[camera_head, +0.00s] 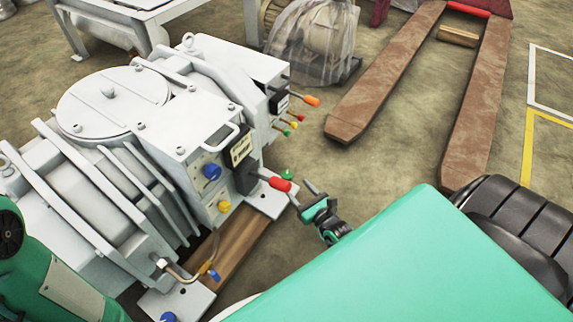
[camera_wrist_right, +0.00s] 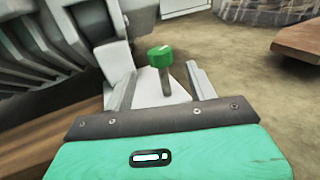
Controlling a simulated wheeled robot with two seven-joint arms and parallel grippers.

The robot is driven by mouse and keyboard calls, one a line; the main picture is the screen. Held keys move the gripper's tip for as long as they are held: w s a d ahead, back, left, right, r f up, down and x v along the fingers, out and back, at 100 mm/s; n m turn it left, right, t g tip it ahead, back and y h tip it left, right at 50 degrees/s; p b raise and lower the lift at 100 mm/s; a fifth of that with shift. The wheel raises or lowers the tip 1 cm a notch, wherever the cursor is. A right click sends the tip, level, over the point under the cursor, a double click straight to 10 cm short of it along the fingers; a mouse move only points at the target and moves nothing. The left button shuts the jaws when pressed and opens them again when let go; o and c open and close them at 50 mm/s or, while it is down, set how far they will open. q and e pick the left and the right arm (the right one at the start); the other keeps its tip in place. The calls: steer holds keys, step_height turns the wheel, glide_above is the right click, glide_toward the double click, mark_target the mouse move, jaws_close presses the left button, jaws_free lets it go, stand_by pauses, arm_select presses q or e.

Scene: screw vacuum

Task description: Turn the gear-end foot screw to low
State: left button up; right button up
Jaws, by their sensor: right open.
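A foot screw with a green head (camera_head: 287,174) stands upright on the pale foot plate (camera_head: 266,201) at the right end of the grey vacuum machine (camera_head: 110,150). A blue-headed foot screw (camera_head: 168,317) sits on the near foot plate. No label shows which is the gear end. My right gripper (camera_head: 300,192) is open and empty, just in front of the green screw. In the right wrist view the green head (camera_wrist_right: 160,55) and its shaft appear between the two spread fingers (camera_wrist_right: 160,70); the fingers do not touch it. My left gripper is out of view.
A red-handled lever (camera_head: 280,184) sticks out from the machine close to my right gripper. A brown pallet jack (camera_head: 385,70) lies behind on the floor.

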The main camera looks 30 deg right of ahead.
mark_target(290, 180)
steer(key=w+b, duration=0.2)
steer(key=w, duration=0.4)
steer(key=shift+w+f, duration=0.15)
steer(key=shift+w, duration=0.1)
steer(key=shift+w+b, duration=0.35)
steer(key=shift+w, duration=0.35)
steer(key=shift+c, duration=0.5)
